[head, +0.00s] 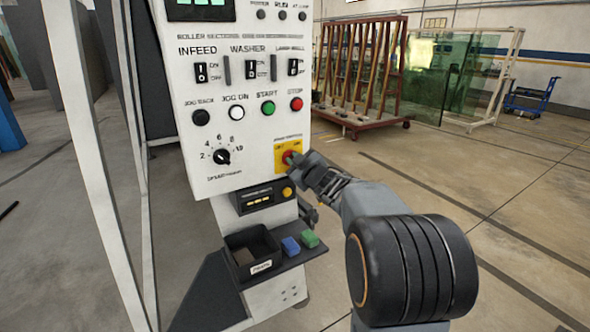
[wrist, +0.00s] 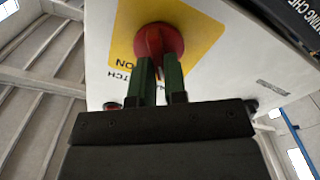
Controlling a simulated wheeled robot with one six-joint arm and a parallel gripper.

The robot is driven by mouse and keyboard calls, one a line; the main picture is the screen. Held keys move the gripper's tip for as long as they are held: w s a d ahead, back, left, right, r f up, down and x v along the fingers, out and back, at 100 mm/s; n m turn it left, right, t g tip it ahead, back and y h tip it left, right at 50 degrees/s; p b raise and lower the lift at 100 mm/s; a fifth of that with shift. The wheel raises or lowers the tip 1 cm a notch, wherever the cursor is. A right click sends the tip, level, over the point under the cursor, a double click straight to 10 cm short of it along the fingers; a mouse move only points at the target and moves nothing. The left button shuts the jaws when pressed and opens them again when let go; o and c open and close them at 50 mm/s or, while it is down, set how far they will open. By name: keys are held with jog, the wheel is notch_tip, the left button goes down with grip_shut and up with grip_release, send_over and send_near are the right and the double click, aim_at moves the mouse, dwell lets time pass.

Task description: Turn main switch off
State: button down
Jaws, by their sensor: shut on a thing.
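The main switch is a red rotary knob (head: 288,157) on a yellow plate (head: 281,145) at the lower right of the white control panel. In the wrist view the red knob (wrist: 159,43) sits on its yellow plate (wrist: 205,45), with the lettering upside down and "ON" partly showing. My gripper (head: 296,158) reaches the knob from the right. In the wrist view my gripper's two dark green fingers (wrist: 161,72) are shut on the knob's grip. The knob's handle between the fingers is mostly hidden, so its exact angle is unclear.
The panel (head: 230,165) carries rocker switches, a green start button (head: 268,108), a red stop button (head: 296,104) and a dial (head: 222,156). Below are a black tray (head: 283,265), a blue block (head: 291,246) and a green block (head: 310,239).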

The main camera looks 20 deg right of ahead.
jog(key=shift+a+f+n+b, duration=0.1)
jog(key=shift+n+b, duration=0.55)
jog(key=shift+n, duration=0.35)
jog(key=c, duration=1.2)
grip_release()
jog(key=shift+o, duration=0.2)
jog(key=s+d, duration=0.1)
jog(key=s, duration=1.2)
jog(key=shift+s+d, duration=0.3)
jog(key=shift+s, duration=0.1)
